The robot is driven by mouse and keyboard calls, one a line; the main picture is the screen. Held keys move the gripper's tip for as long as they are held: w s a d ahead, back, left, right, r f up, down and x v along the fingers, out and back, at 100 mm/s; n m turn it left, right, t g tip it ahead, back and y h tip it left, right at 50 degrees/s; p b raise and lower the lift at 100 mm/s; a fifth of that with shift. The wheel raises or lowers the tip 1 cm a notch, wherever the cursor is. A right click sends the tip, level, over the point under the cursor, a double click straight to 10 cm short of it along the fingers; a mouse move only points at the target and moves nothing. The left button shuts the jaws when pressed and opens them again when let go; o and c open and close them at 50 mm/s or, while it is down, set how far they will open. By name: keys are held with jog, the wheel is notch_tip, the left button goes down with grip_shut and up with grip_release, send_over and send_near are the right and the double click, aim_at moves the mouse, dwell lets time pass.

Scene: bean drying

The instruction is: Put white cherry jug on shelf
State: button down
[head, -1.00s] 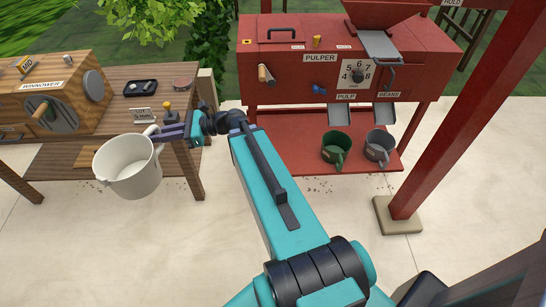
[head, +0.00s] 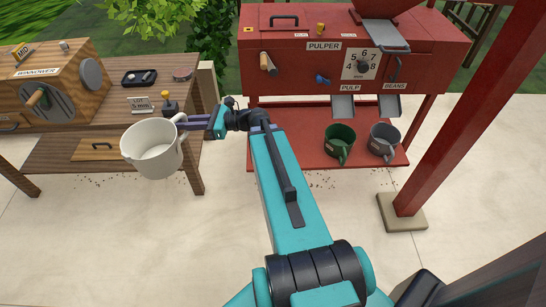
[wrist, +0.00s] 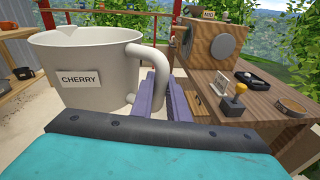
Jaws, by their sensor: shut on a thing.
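The white jug (head: 152,148) is held in the air in front of the wooden winnower table, upright or nearly so. In the wrist view the jug (wrist: 82,95) fills the left side and shows a "CHERRY" label, a spout and a handle on its right. My gripper (head: 184,122) is shut on the jug's handle; its purple fingers (wrist: 165,100) also show in the wrist view.
A green jug (head: 339,139) and a grey jug (head: 383,137) stand on the red shelf, below the pulper (head: 330,65) chutes. The winnower (head: 45,85) is on the wooden table (head: 140,95). A red post (head: 460,110) stands at right.

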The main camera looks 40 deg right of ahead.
jog(key=s+d+f+m+t+h+b, duration=0.1)
jog(key=s+d+f+m+h+b, duration=0.2)
jog(key=d+f+b, duration=0.7)
jog(key=s+d+f+m+t+h+b, duration=0.2)
jog(key=s+d+f+m+h+b, duration=0.2)
jog(key=d+f, duration=1.3)
jog(key=s+d+f+m+t+h+b, duration=0.1)
jog(key=s+d+f+m+h+b, duration=0.3)
jog(key=s+d+f+h+b, duration=0.3)
jog(key=s+d+f+b, duration=0.5)
jog(key=d+f+b, duration=0.2)
jog(key=d+b, duration=0.2)
jog(key=shift+s+t+h+b, duration=0.2)
jog(key=shift+t+h+b, duration=0.15)
jog(key=shift+t+h, duration=0.05)
jog(key=shift+w+d, duration=0.1)
jog(key=shift+d, duration=0.05)
jog(key=w+d+b, duration=0.1)
jog(key=w+d, duration=0.2)
jog(key=w, duration=0.1)
jog(key=w+d+f, duration=0.1)
jog(key=w+d, duration=0.2)
jog(key=w, duration=0.1)
jog(key=w+d+b, duration=0.1)
jog(key=w+d, duration=0.2)
jog(key=w, duration=0.2)
jog(key=shift+f+b, duration=0.25)
jog(key=shift+b, duration=0.1)
jog(key=shift+f+b, duration=0.7)
jog(key=shift+f, duration=1.25)
